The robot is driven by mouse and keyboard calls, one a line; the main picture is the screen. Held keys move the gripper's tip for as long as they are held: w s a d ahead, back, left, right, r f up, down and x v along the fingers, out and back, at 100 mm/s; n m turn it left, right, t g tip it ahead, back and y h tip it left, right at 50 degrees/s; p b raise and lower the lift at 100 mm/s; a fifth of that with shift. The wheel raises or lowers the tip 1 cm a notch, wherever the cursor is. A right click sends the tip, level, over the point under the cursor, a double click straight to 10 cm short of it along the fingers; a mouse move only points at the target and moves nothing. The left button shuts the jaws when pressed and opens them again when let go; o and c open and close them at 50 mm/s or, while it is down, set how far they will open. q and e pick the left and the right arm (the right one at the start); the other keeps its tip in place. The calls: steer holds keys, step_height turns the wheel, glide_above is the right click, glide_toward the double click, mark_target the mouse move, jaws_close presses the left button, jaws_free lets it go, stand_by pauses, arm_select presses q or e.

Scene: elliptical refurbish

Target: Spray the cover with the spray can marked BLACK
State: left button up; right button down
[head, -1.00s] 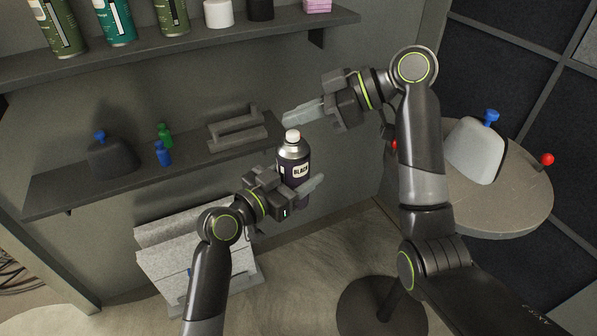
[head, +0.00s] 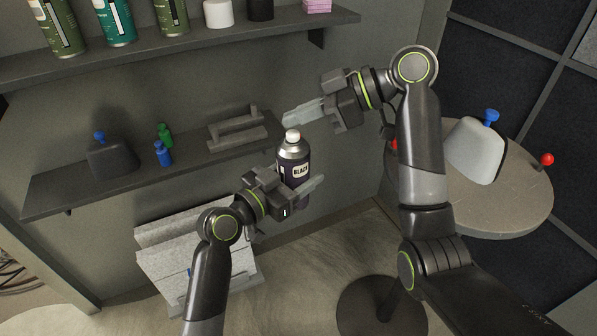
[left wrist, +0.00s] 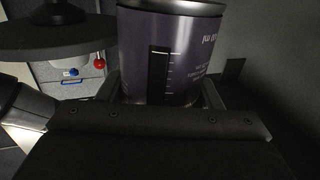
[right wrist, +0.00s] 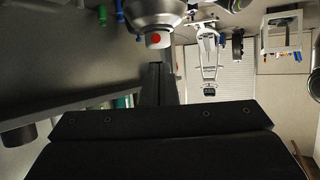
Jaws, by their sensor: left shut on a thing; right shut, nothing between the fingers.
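The spray can marked BLACK (head: 293,160) is dark with a silver shoulder and a pale cap, and stands close to upright in my left gripper (head: 289,192). The left gripper is shut around the can's lower part. The can's purple-black side fills the top of the left wrist view (left wrist: 170,50). My right gripper (head: 306,113) is shut and empty, just above and beside the cap. In the right wrist view the cap (right wrist: 157,39) shows a red dot. The pale grey cover (head: 474,152), with a blue knob on top, sits on the round table at the right.
The round table (head: 522,212) carries red knobs at its edge. The lower shelf (head: 75,190) holds a dark cover (head: 112,157), small blue and green bottles and a grey rack (head: 233,130). Several cans stand on the upper shelf (head: 200,40). My right arm stands between the can and the table.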

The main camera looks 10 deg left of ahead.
steer(key=shift+f, duration=0.35)
stand_by(0.5)
steer(key=shift+f, duration=0.65)
steer(key=shift+r, duration=0.1)
steer(key=shift+r, duration=2.45)
step_height(320, 180, up, 10)
steer(key=shift+f, duration=0.1)
